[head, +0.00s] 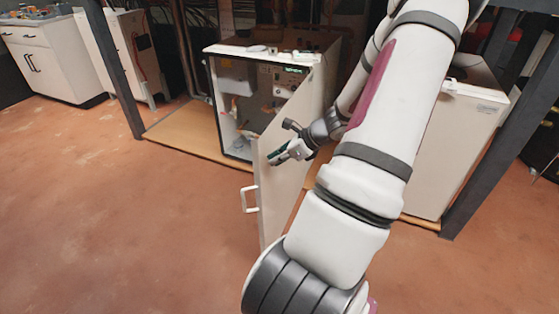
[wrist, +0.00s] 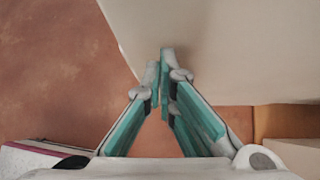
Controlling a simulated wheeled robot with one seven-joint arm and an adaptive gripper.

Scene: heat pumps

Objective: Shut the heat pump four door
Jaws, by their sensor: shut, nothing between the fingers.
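The heat pump (head: 225,120) stands in the middle of the head view with its inside exposed. Its white door (head: 275,205) is swung wide open toward me and carries a white handle (head: 249,199) near its left edge. My gripper (head: 272,160) is shut and empty at the upper part of the door, on the hinge-side face. In the wrist view, the fingertips (wrist: 165,60) are close to the pale door panel (wrist: 230,45); I cannot tell whether they touch it. The door's hinge side is partly hidden by my arm.
Another white unit (head: 455,150) stands to the right behind my arm. Dark frame posts (head: 118,75) rise at left and right. A white cabinet (head: 45,60) stands far left. The reddish floor (head: 130,220) left of the door is clear.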

